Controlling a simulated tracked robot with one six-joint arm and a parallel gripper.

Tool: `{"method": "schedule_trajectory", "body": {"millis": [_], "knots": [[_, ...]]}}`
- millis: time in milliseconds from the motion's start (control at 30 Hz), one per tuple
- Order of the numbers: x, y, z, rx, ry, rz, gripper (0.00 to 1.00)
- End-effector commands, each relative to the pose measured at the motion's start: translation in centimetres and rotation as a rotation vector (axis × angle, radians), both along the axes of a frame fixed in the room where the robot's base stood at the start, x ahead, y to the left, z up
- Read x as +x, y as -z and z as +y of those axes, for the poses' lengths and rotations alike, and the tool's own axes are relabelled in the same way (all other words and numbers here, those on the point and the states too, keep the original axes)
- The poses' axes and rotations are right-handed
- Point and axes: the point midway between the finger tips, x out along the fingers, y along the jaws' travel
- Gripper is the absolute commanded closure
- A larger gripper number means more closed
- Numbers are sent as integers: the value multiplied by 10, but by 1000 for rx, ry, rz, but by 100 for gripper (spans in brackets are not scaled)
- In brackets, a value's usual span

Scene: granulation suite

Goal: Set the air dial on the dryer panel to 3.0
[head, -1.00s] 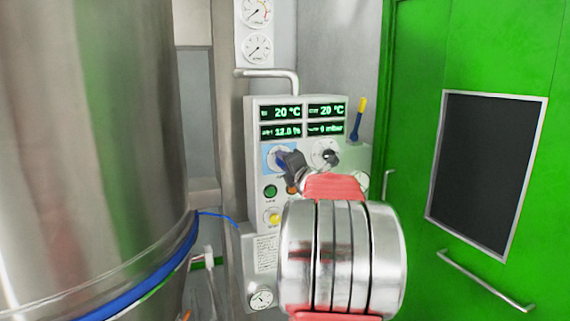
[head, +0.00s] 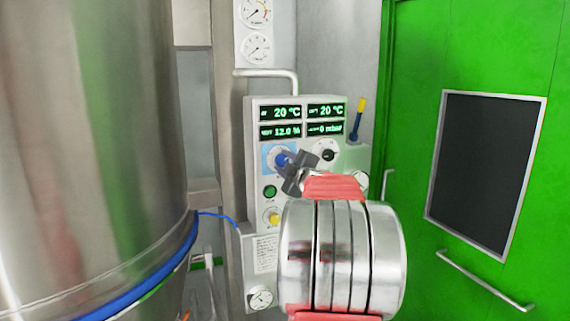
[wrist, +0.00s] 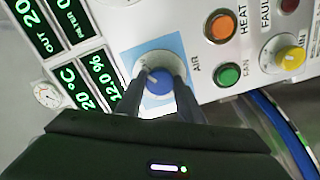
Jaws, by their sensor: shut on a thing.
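The dryer panel (head: 256,200) stands upright beyond my arm in the head view. Its air dial has a blue knob (wrist: 157,82) on a white disc with a light-blue backing, labelled AIR, in the wrist view. The blue knob also shows in the head view (head: 281,158), partly behind my gripper (head: 289,169). In the wrist view my gripper (wrist: 160,88) has one finger on each side of the knob and is shut on it. A pale mark shows on the knob's face. The fingers hide part of the scale, and I cannot read the setting.
Close to the knob are an orange HEAT button (wrist: 219,27), a green FAN button (wrist: 227,75) and a yellow knob (wrist: 291,58). A black knob (head: 327,152) sits to its right in the head view. A large steel vessel (head: 90,140) fills the left side; a green door (head: 410,130) is at right.

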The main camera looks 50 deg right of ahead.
Motion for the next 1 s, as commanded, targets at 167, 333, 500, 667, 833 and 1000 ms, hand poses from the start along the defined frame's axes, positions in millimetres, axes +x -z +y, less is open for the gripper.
{"method": "schedule_trajectory", "body": {"millis": [167, 333, 500, 667, 833, 1000], "knots": [[-3, 8, -3, 74, 10, -28, 88], [-2, 8, -3, 102, 9, -44, 89], [-2, 8, -3, 107, 9, -48, 88], [-2, 8, -3, 107, 9, -48, 88], [-1, 7, -2, 104, 6, -48, 58], [-1, 4, -1, 101, 3, -51, 47]]}}
